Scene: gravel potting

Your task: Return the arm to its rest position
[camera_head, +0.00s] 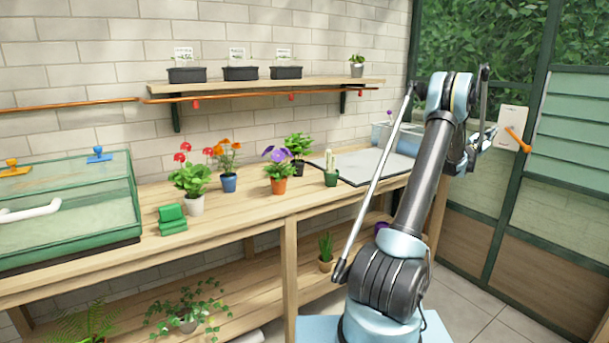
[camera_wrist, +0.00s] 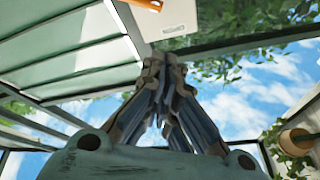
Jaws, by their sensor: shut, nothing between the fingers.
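My gripper (camera_head: 487,138) is raised at the right in the head view, at the end of my folded arm. It points to the right, in front of the green-framed glass wall. In the wrist view my gripper (camera_wrist: 162,92) shows its fingers drawn together with nothing between them. It is clear of the bench and its pots. A white card with an orange handle-like piece (camera_head: 514,130) shows just right of my gripper; the card also shows at the top of the wrist view (camera_wrist: 180,18). I cannot tell how near the gripper is to it.
A wooden bench (camera_head: 150,250) runs along the brick wall with several potted flowers, a green-framed glass box (camera_head: 75,205) and a grey mat (camera_head: 365,165). A shelf (camera_head: 260,86) above holds dark planters. The floor (camera_head: 475,310) right of my base is clear.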

